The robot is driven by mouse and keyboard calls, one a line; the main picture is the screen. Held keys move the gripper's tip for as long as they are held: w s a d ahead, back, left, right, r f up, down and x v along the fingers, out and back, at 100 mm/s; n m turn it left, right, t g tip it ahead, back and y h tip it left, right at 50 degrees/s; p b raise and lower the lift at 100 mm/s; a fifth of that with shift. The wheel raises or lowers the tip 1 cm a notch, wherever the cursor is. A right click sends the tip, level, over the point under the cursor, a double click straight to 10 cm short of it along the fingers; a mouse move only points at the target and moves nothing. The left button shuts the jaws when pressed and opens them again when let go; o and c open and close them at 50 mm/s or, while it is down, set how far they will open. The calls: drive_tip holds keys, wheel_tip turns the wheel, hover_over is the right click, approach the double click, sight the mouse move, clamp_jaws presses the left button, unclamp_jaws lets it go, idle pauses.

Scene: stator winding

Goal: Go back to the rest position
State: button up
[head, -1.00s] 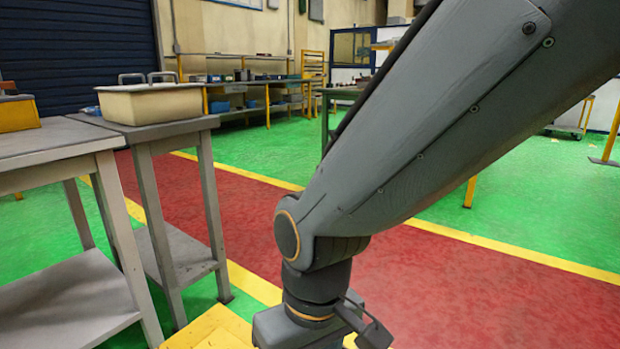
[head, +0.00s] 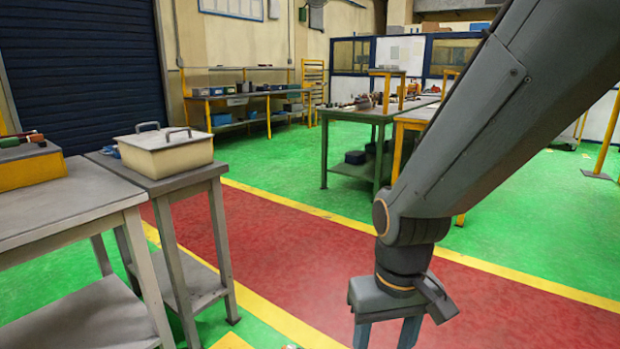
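My gripper (head: 386,333) hangs pointing down at the lower middle of the head view, over the red floor lane (head: 300,255). Its two blue-grey fingers stand apart with a gap between them, and nothing shows in that gap. The fingertips are cut off by the bottom edge of the picture. My arm comes down from the upper right. The gripper is well to the right of the tables and touches nothing that I can see.
A grey table (head: 75,210) stands at the left. Beside it, a smaller grey stand (head: 200,176) bears a cream lidded box (head: 166,155). A yellow box (head: 30,172) sits at the left edge. A green workbench (head: 345,115) stands farther back. The red lane is clear.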

drive_tip(key=s+d+r+m+p, duration=0.2)
drive_tip(key=d+r+p, duration=0.5)
drive_tip(key=r+p, duration=0.1)
drive_tip(key=shift+d+r+p, duration=0.25)
drive_tip(key=shift+r+p, duration=0.1)
drive_tip(key=shift+r, duration=0.05)
